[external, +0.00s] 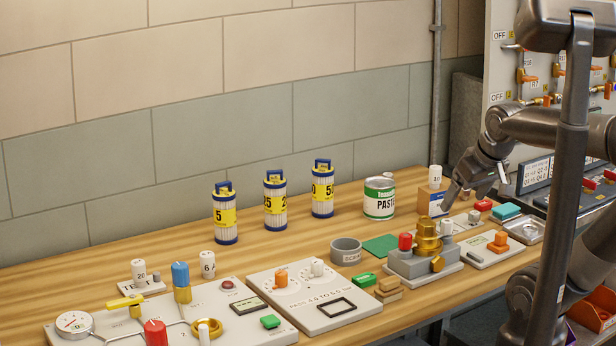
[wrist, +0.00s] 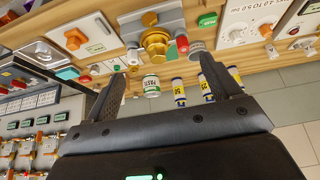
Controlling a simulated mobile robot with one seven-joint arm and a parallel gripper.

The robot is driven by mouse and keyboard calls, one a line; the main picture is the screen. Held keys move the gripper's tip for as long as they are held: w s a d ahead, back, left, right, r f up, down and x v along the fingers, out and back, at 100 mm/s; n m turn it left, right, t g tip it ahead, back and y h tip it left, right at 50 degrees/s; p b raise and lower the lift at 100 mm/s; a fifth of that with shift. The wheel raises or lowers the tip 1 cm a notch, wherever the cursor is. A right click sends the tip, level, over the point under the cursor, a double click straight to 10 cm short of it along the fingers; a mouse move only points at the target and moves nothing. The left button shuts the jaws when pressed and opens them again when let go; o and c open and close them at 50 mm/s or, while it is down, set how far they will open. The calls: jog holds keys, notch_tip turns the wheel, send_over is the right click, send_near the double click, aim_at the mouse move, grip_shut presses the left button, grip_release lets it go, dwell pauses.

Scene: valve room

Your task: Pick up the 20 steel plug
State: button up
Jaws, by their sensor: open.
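A pale upright cylinder marked 20 (external: 139,271) stands at the left of the bench in the external view, on or against a small block lettered TEST. It looks like the 20 plug; I cannot pick it out surely in the wrist view. My gripper (external: 453,198) is at the right of the bench, far from that plug, above and behind the brass valve fitting (external: 427,238). In the wrist view my gripper (wrist: 160,76) has its fingers spread wide with nothing held between them.
A cylinder marked 6 (external: 207,264) stands near the 20 plug, behind the blue knob (external: 181,280) and gauge panel. Three yellow-labelled canisters (external: 275,207) and a paste tin (external: 379,198) line the back. A cylinder marked 10 (external: 435,176) tops a box near my gripper.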

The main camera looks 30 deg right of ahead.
jog(key=c, duration=0.5)
jog(key=m+g, duration=0.1)
jog(key=m, duration=0.1)
send_over(465, 194)
jog(key=s, duration=0.3)
notch_tip(465, 194, down, 11)
jog(key=shift+h, duration=0.4)
jog(key=x, duration=1)
jog(key=shift+s+d, duration=0.1)
jog(key=shift+d, duration=0.1)
